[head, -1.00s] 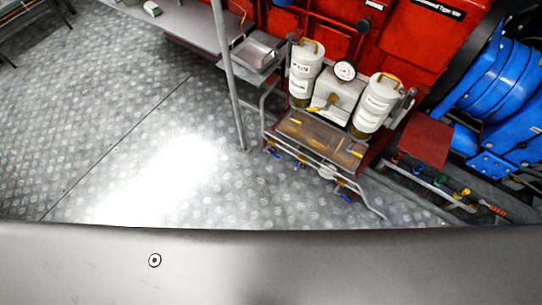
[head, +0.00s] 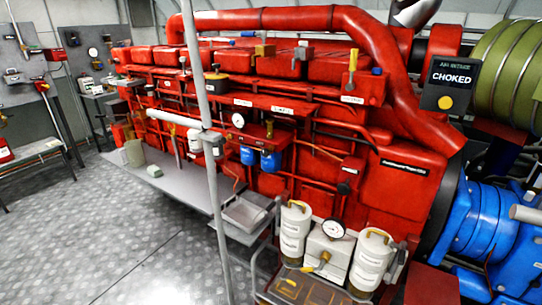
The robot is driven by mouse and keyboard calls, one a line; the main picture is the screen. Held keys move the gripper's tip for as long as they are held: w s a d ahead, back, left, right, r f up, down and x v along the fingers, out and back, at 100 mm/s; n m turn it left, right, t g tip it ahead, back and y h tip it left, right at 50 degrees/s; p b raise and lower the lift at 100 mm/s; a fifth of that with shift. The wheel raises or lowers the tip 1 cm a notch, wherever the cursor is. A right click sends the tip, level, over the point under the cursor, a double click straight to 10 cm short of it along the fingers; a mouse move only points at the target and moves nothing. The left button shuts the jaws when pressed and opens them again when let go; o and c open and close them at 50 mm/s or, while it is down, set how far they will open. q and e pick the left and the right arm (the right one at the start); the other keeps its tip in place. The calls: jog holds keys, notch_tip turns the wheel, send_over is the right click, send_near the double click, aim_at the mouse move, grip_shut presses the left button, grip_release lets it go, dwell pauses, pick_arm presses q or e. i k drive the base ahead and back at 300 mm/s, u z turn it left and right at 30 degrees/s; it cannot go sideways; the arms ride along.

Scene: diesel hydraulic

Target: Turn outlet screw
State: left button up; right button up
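No part is clearly marked as the outlet screw, and I cannot tell which fitting it is. A filter unit at the lower middle right has two white canisters, the left one (head: 294,234) and the right one (head: 371,264), with brass-coloured fittings on top. Between them is a pale box (head: 329,250) with a round gauge (head: 333,229) on top and a brass-coloured tap (head: 320,263) at its front. A brownish tray (head: 300,290) below is cut off by the picture's bottom edge. Neither of my grippers is in view.
A large red engine (head: 390,190) fills the middle. A blue housing (head: 480,225) stands at right. A grey upright pole (head: 208,130) stands left of the filter unit, beside a metal tray (head: 245,212) and a grey ledge (head: 185,185). The metal floor (head: 100,240) at left is clear.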

aim_at(265, 151)
jog(key=k, duration=0.55)
jog(key=z, duration=0.25)
jog(key=i, duration=1.15)
jog(key=z, duration=0.9)
